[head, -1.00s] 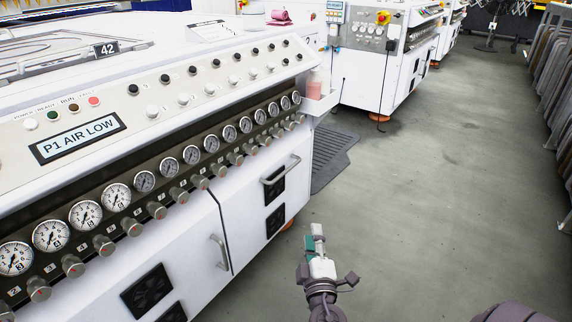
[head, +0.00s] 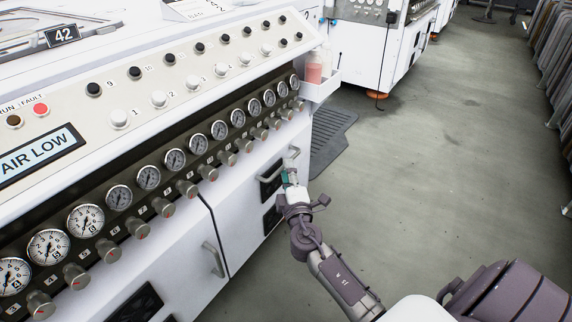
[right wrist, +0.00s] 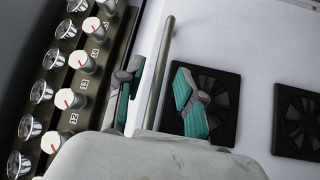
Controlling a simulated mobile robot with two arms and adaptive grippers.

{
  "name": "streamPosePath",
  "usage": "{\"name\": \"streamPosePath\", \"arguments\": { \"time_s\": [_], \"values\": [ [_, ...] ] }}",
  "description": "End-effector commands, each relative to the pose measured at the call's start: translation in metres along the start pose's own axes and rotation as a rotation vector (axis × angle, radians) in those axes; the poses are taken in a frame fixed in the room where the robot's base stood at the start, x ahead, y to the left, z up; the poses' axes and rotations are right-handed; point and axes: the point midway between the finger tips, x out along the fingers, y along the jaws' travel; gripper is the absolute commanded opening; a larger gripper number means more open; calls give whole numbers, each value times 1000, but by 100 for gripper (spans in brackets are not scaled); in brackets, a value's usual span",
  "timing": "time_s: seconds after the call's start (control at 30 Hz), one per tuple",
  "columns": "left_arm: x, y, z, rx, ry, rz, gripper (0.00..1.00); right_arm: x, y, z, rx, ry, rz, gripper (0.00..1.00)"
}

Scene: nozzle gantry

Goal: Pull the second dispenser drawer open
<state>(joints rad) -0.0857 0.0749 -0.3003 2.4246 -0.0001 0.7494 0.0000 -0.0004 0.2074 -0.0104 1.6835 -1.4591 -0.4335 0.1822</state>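The white machine's lower side has two fronts; the farther front (head: 236,220) carries a metal bar handle (head: 294,153). In the right wrist view this handle (right wrist: 165,60) runs lengthwise over the white panel. My right gripper (head: 288,177) is at this handle in the head view and hides part of it. In the right wrist view my right gripper (right wrist: 158,92) is open, its teal-padded fingers on either side of the bar with gaps showing. The nearer front has its own handle (head: 213,259). My left gripper is not in view.
A row of gauges (head: 174,160) and knobs (right wrist: 83,62) lies just above the handle. Black vent grilles (right wrist: 299,120) sit on the panel. A side tray with a pink bottle (head: 314,68) is at the machine's far corner. The grey floor (head: 430,170) to the right is clear.

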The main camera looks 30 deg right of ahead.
Motion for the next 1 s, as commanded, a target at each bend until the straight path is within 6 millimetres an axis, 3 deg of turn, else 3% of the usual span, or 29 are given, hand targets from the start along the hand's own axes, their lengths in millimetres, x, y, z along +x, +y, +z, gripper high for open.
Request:
{"name": "streamPosePath", "arguments": {
  "time_s": [0.2,0.57,0.8,1.0],
  "values": [
    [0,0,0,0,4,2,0,25,0,0,0,-1,1,37],
    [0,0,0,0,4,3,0,29,0,0,0,0,0,37],
    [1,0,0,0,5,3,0,29,0,0,0,0,0,0],
    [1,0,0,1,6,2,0,28,0,0,0,0,0,0]
  ]
}}
